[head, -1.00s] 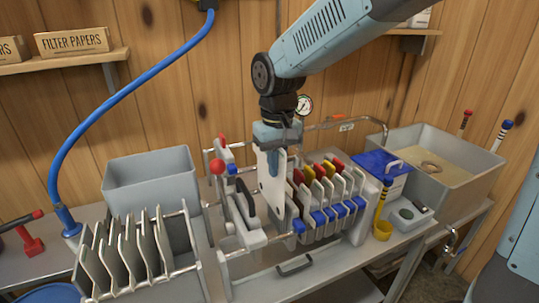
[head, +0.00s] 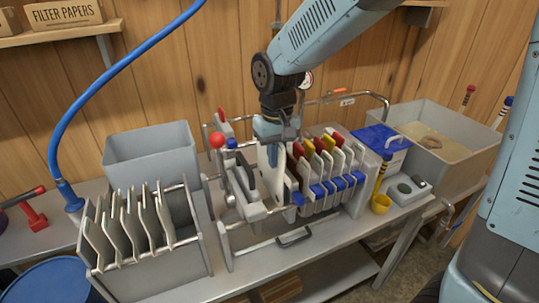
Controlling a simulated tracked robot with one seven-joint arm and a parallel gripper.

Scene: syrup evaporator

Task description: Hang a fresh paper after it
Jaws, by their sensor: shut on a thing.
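My gripper (head: 274,150) is shut on the top of a white filter paper (head: 264,165). The filter press plates (head: 322,172) stand in a row on the rails, with red and yellow tabs at the top and blue tabs at the front. The paper's lower part is partly hidden behind the press head, so I cannot tell whether it touches the rails or a plate.
A grey bin with a rack of several pale sheets (head: 130,228) stands at the front left. An empty grey tub (head: 150,160) is behind it.

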